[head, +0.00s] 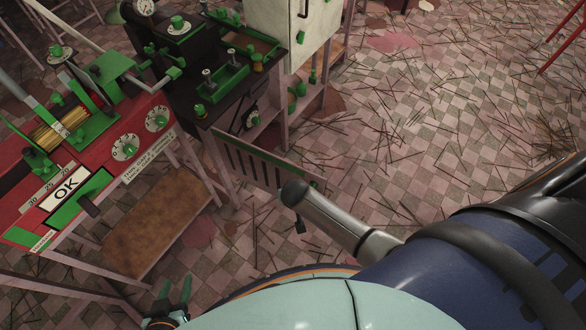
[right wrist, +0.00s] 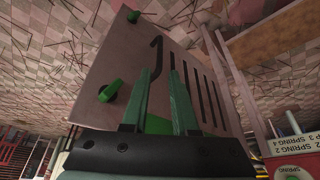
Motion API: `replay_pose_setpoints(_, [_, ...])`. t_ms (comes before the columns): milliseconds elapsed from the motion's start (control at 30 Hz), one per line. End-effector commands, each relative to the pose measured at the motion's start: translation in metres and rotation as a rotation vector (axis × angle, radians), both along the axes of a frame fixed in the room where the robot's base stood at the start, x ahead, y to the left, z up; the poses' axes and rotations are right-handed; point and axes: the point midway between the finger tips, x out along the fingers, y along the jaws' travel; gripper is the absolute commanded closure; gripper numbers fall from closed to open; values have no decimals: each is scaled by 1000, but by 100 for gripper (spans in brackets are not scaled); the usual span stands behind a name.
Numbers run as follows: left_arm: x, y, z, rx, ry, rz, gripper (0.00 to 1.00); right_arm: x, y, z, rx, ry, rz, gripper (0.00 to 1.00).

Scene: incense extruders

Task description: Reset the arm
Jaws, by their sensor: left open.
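My left gripper (head: 172,292) shows at the bottom left edge of the head view. Its green fingers are apart and hold nothing that I can see; most of that arm is out of frame. My right gripper (right wrist: 161,75) shows in the right wrist view with its two green fingers apart. The right gripper does not show in the head view.
A red machine with an OK sign (head: 66,188) and dials stands at the left. A dark bench with green trays (head: 222,78) adjoins a pale cabinet (head: 290,30). A brown-topped low shelf (head: 150,225) is below.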

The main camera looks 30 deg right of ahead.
Motion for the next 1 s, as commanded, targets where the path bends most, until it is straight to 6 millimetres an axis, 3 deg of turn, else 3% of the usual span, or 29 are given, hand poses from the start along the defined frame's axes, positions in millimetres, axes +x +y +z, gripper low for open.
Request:
replay_pose_setpoints(433, [1,0,1,-1,-3,-1,50,-3,1,-1,4,-3,11,73])
replay_pose_setpoints(633, [2,0,1,0,-5,0,50,-40,12,3,58,-72,158,73])
replay_pose_setpoints(800, [2,0,2,0,-6,0,50,-82,19,34,78,-220,347,73])
replay_pose_setpoints(1000, [2,0,2,0,-6,0,50,-113,18,82,39,-378,498,73])
